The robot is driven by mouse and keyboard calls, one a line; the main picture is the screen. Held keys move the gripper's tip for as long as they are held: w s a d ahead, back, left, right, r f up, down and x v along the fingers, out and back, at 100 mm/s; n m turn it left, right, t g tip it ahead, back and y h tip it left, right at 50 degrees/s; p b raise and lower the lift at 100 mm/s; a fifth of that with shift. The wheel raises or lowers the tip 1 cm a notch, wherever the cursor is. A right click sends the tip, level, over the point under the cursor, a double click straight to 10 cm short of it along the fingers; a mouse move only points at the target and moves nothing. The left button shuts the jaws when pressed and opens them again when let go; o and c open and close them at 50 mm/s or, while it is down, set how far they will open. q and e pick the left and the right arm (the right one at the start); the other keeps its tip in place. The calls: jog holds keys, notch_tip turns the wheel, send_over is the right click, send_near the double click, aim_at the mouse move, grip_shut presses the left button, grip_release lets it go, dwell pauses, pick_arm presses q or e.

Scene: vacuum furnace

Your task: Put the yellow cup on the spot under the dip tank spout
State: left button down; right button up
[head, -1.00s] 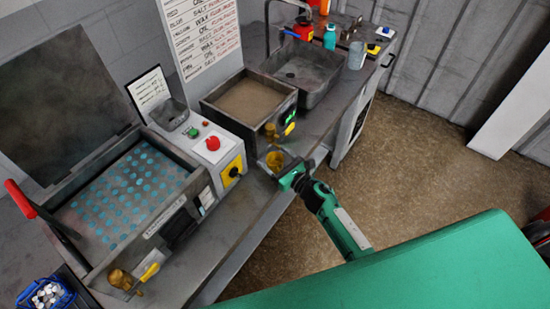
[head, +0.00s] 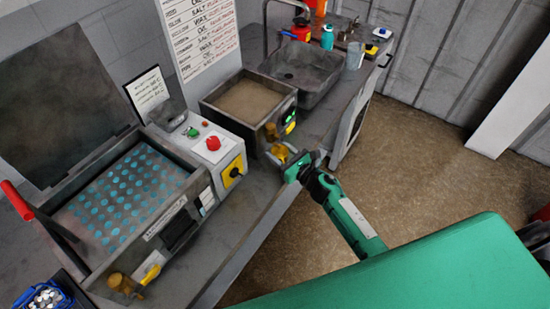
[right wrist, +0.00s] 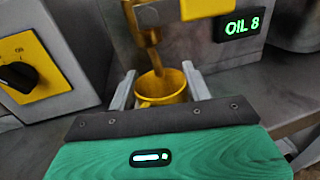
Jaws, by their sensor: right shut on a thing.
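The yellow cup (head: 280,153) is between the fingers of my right gripper (head: 289,161), beside the front of the dip tank (head: 222,113). In the right wrist view the cup (right wrist: 162,88) stands upright between the two grey fingers (right wrist: 160,90), which close on it from either side. The tank's brass spout (right wrist: 145,38) points down over the cup's mouth and its tip overlaps the cup's far rim. The spot under the spout is hidden by the cup and gripper. I cannot tell whether the cup touches the bench. My left gripper is not in view.
A green "OIL 8" display (right wrist: 239,27) is right of the spout. A control box (head: 212,150) and a larger bath with blue dots (head: 125,195) are to the left. A sink (head: 305,70) is behind the tank. The bench's front edge is close to my right gripper.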

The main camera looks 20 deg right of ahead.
jog(key=shift+d, duration=0.1)
jog(key=o, duration=1)
jog(key=shift+o, duration=0.2)
jog(key=shift+s+d+f, duration=0.15)
jog(key=shift+s+d, duration=0.1)
jog(key=shift+s, duration=0.25)
jog(key=b+v, duration=0.4)
jog(key=v, duration=0.8)
jog(key=shift+s+r+b, duration=0.25)
jog(key=shift+b, duration=0.05)
jog(key=shift+d, duration=0.15)
